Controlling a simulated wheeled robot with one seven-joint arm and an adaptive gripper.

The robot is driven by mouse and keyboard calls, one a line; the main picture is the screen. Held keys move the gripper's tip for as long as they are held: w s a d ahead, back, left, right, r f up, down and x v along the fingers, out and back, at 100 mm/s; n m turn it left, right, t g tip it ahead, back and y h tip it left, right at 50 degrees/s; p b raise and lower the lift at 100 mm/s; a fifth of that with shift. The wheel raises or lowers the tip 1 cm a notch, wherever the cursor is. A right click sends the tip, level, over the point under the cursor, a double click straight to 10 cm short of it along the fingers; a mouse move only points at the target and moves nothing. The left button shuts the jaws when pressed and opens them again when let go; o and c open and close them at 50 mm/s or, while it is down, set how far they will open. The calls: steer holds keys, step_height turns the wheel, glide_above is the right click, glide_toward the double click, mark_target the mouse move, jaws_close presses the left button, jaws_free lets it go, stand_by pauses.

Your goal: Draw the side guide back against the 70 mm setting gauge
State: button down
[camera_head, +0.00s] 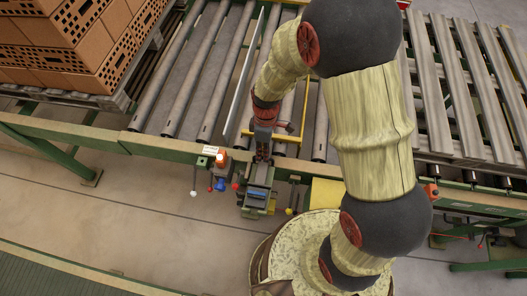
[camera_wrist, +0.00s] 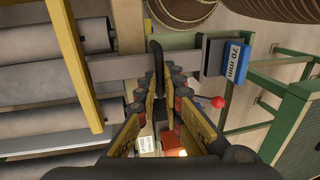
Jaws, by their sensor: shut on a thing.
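My gripper (camera_wrist: 158,103) is shut on a black upright handle (camera_wrist: 157,62), with a finger on each side of it. A grey flat bar (camera_wrist: 112,69) runs across behind the handle toward the gauge. The 70 mm setting gauge (camera_wrist: 236,61), a block with a blue label, stands right of the handle. I cannot tell whether the bar's end touches it. In the head view my gripper (camera_head: 263,150) points down at the conveyor's near edge. The side guide seems to be the thin long metal strip (camera_head: 245,75) along the rollers; its link to the handle is hidden.
Grey rollers (camera_head: 185,100) lie left of my arm. A red-knobbed lever (camera_wrist: 218,102) stands below the gauge. Near the conveyor edge are a lit orange lamp (camera_head: 221,157) and a white-knobbed lever (camera_head: 194,193). A brick pallet (camera_head: 123,97) stands upper left.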

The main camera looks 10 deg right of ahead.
steer(key=shift+s+a, duration=0.2)
steer(key=shift+s, duration=0.3)
steer(key=shift+s+a, duration=0.15)
steer(key=shift+s, duration=0.35)
steer(key=c, duration=1.9)
jaws_free()
steer(key=shift+r, duration=0.1)
steer(key=r, duration=0.4)
steer(key=w+r, duration=0.1)
steer(key=r, duration=0.2)
steer(key=w+r, duration=0.1)
steer(key=r, duration=0.3)
steer(key=shift+w+d+r, duration=0.1)
steer(key=shift+d+r, duration=0.2)
steer(key=shift+d, duration=0.05)
